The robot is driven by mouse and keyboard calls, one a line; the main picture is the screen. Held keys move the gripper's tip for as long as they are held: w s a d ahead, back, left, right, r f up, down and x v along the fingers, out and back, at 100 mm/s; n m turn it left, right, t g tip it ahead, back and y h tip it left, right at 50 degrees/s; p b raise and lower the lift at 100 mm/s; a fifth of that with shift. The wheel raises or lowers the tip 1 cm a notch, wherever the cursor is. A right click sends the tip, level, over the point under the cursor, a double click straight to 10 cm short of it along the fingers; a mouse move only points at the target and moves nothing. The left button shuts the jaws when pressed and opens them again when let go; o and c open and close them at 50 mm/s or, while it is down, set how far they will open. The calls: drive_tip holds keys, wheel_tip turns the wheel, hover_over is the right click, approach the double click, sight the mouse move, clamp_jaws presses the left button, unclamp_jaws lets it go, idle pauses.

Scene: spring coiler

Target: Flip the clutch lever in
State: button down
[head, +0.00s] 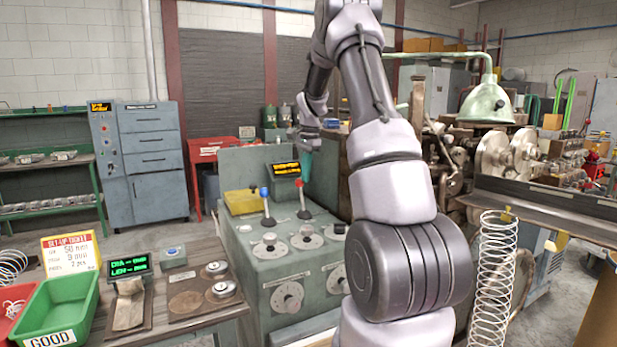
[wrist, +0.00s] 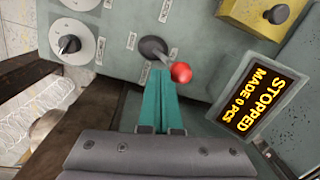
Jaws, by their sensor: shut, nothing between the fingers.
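Two levers stand on the green-grey control console. One has a red knob (head: 300,168) and the other a blue knob (head: 264,192); their labels are too small to read, so I cannot tell by name which is the clutch lever. In the wrist view the red knob (wrist: 181,72) is just right of my fingertips, and its stem runs to a dark round base (wrist: 152,48). My gripper (wrist: 160,74) has teal fingers pressed together, empty, beside the red knob; I cannot tell if they touch. In the head view my gripper (head: 306,165) is close by that lever.
A display (wrist: 265,95) reading STOPPED, MADE 0 PCS stands close to the right of my fingers. A yellow block (head: 243,202) lies on the console top. The coiling machine (head: 490,150) stands at right.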

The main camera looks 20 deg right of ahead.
drive_tip(key=shift+w, duration=0.9)
drive_tip(key=shift+w+a, duration=0.1)
drive_tip(key=shift+w, duration=0.05)
drive_tip(key=shift+r, duration=0.15)
wheel_tip(320, 180, up, 11)
drive_tip(key=s+d, duration=0.1)
drive_tip(key=shift+d+r, duration=0.2)
drive_tip(key=shift+d, duration=0.2)
drive_tip(key=shift+s, duration=0.1)
